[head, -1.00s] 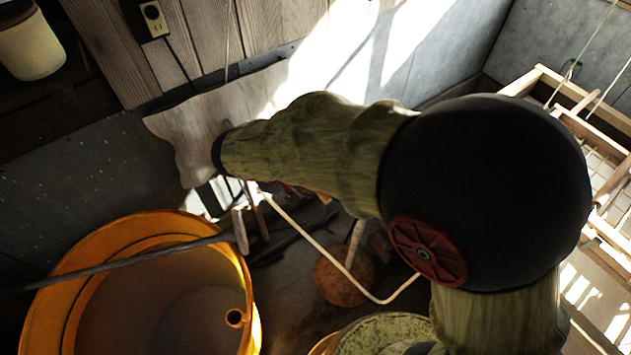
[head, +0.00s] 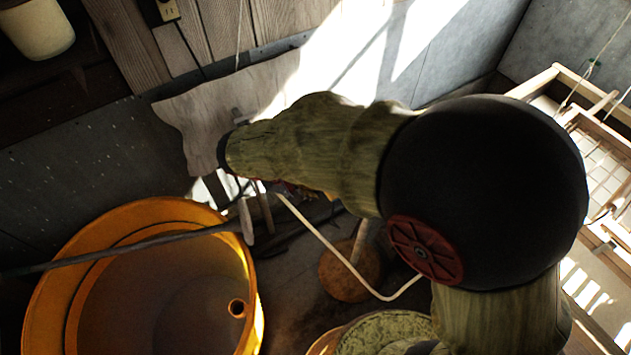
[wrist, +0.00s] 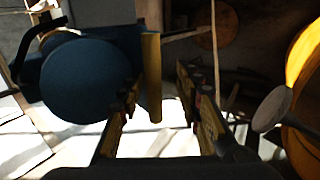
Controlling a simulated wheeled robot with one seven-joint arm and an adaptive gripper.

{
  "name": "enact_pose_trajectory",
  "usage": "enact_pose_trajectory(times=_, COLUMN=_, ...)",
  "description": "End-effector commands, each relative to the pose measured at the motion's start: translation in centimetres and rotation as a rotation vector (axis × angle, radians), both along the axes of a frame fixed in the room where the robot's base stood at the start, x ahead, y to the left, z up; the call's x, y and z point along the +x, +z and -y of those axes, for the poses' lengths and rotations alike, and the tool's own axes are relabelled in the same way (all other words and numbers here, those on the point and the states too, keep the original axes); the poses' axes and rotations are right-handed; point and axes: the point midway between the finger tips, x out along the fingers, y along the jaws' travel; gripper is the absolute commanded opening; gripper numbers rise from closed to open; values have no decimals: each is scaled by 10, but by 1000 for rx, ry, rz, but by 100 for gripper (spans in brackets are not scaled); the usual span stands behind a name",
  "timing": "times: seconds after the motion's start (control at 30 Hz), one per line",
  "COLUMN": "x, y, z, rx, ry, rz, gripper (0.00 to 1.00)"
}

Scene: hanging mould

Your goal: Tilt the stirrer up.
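A long dark rod (head: 120,252), which I take to be the stirrer, lies across the top of the orange vat (head: 52,282) in the head view. It slants slightly upward to the right, toward my gripper. The wrist view shows a grey rounded end (wrist: 272,108) beside the orange vat at the right, probably the same stirrer. My gripper (wrist: 160,88) is open, its two fingers well apart. A yellowish bar (wrist: 152,75) shows between them; I cannot tell how far beyond the fingers it is. In the head view my forearm mostly hides the gripper.
A round brown stool-like top (head: 350,272) and a greenish round top (head: 385,335) stand right of the vat. A thin pale bent rod (head: 335,255) passes above the floor. A wooden frame (head: 585,110) hangs at the right. A plank wall (head: 235,30) closes the back.

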Motion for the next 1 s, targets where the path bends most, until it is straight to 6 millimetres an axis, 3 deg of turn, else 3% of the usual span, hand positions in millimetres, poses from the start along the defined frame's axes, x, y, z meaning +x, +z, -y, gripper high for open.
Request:
enact_pose_trajectory(times=0.37, x=-2, y=13, z=-7, rx=1, ry=1, rz=5, gripper=35)
enact_pose_trajectory(times=0.7, x=-24, y=67, z=-40, rx=3, ry=3, rz=6, gripper=35)
enact_pose_trajectory(times=1.0, x=-37, y=96, z=-57, rx=0, ry=1, rz=2, gripper=35)
